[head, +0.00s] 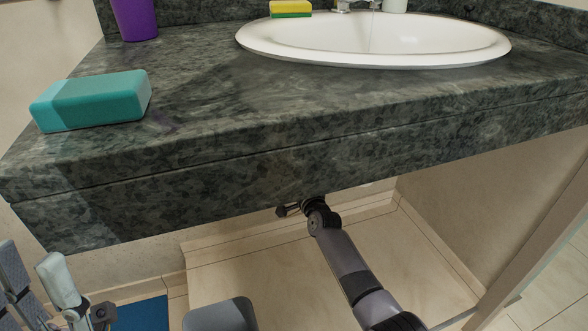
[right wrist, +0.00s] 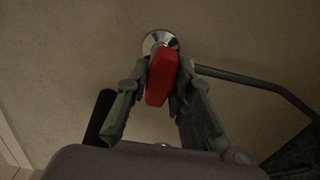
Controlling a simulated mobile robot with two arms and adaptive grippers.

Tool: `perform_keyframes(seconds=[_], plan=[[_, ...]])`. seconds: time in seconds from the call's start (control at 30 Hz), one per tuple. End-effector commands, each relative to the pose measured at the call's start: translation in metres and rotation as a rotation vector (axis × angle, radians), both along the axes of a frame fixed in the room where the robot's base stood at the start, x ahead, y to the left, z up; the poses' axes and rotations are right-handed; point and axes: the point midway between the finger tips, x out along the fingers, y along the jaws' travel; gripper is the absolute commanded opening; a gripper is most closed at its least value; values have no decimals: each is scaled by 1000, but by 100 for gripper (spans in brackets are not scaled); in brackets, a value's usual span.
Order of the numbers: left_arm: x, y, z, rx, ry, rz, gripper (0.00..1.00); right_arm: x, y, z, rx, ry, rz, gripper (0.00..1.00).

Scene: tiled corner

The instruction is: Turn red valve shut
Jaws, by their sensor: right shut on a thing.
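The red valve handle (right wrist: 158,84) shows in the right wrist view, in front of a round chrome flange (right wrist: 160,38) on the wall. It stands lengthwise, slightly tilted. My right gripper (right wrist: 164,74) is shut on it, one finger on each side. In the head view my right arm reaches under the counter, and the valve and most of that gripper are hidden by the counter's edge. My left gripper (head: 40,291) is at the lower left of the head view, partly cut off, its fingers apart and nothing seen between them.
A dark stone counter (head: 290,125) overhangs the right arm. On it are a teal box-shaped thing (head: 92,100), a purple cup (head: 134,18), a yellow-green sponge (head: 290,8) and a white sink (head: 375,42). A grey pipe (right wrist: 255,82) runs right of the valve. A blue mat (head: 143,314) lies below.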

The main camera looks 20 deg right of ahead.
Motion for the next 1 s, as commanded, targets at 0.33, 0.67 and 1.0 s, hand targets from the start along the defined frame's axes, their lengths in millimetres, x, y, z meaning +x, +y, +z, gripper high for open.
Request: perform_keyframes(seconds=[0.33, 0.67, 1.0], plan=[[-1, 0, -1, -2, -6, -1, 40, 0, 4, 1, 33, 0, 5, 0], [1, -1, -3, -1, -1, -2, 40, 0, 4, 1, 32, -1, 5, 27], [0, 0, -3, -2, -2, -2, 40, 0, 1, 1, 30, 0, 2, 42]])
